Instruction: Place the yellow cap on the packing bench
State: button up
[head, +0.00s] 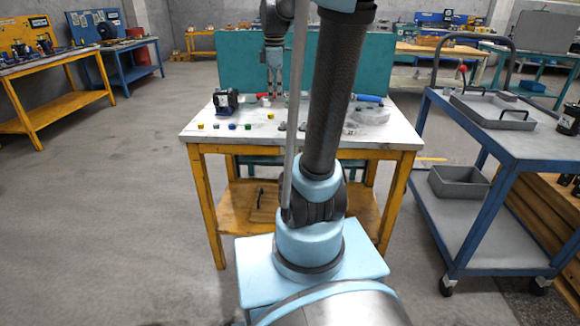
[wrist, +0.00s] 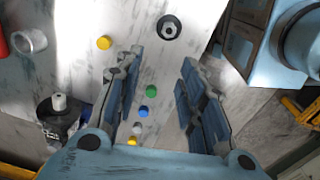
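Two small yellow caps lie on the white-topped bench (head: 225,139). One yellow cap (head: 270,115) lies apart, toward the middle; it also shows in the wrist view (wrist: 104,42), left of the fingers. The other yellow cap (head: 200,126) is at the left end of a row with white, blue and green caps; it also shows low in the wrist view (wrist: 132,142). My gripper (head: 273,95) hangs fingers-down over the far part of the bench. In the wrist view my gripper (wrist: 159,65) is open, with nothing between its fingers. I cannot tell which bench is the packing bench.
A black motor part (head: 226,102) stands at the bench's left; it also shows in the wrist view (wrist: 58,122). A green cap (wrist: 151,91) and a black ring (wrist: 169,27) lie nearby. A blue cart (head: 520,146) stands right. Floor at left is clear.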

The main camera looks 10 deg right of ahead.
jog(key=s+f+m, duration=0.7)
jog(key=s+f, duration=0.2)
jog(key=s, duration=0.3)
jog(key=s+f+m+t, duration=0.1)
jog(key=s+f+m, duration=0.7)
jog(key=s, duration=0.4)
jog(key=shift+f+t, duration=0.3)
jog(key=shift+f, duration=0.25)
jog(key=shift+s, duration=0.1)
jog(key=shift+w+f, duration=0.2)
jog(key=shift+w, duration=0.25)
